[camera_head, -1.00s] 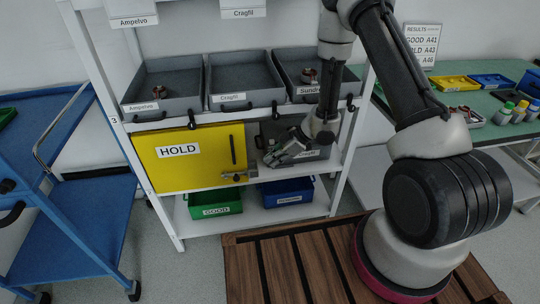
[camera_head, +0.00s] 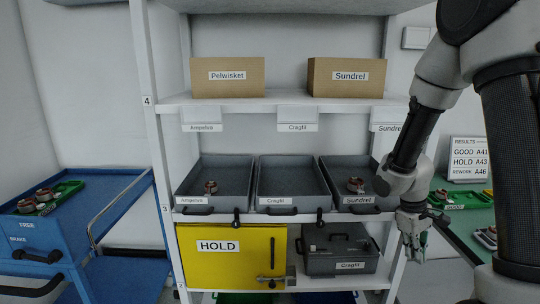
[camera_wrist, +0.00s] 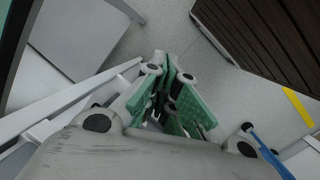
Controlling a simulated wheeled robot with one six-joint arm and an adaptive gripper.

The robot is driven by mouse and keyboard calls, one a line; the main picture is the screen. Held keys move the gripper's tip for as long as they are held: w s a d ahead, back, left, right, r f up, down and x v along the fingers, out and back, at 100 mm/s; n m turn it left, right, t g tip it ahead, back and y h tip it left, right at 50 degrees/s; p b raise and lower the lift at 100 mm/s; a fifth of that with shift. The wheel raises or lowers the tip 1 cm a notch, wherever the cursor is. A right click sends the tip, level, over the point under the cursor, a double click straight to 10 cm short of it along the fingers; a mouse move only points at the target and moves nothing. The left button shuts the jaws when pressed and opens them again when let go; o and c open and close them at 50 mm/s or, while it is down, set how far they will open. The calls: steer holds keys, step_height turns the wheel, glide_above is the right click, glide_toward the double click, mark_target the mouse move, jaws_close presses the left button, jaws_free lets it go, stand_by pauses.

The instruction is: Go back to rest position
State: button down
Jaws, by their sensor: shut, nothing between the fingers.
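My gripper (camera_head: 413,246) hangs pointing down at the right of the shelf rack, beside its right front post. In the wrist view my gripper (camera_wrist: 170,85) shows its green-padded fingers shut, with nothing between them. Below the fingers there is grey floor. The arm runs up the right side of the head view, bent at the elbow, and touches nothing that I can see.
A blue cart (camera_head: 100,225) stands left. A green table (camera_head: 465,225) stands right, close to my gripper.

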steer(key=s+a+r+m+t+y, duration=0.1)
steer(key=s+r+m+t, duration=0.1)
steer(key=s+r, duration=0.6)
steer(key=s+a+r+m+t+y, duration=0.1)
steer(key=s+r, duration=0.7)
steer(key=r, duration=0.8)
steer(key=a+m+t, duration=0.1)
steer(key=m+t, duration=0.1)
steer(key=shift+a+t+y, duration=0.15)
steer(key=shift+t+y, duration=0.15)
steer(key=shift+r, duration=0.1)
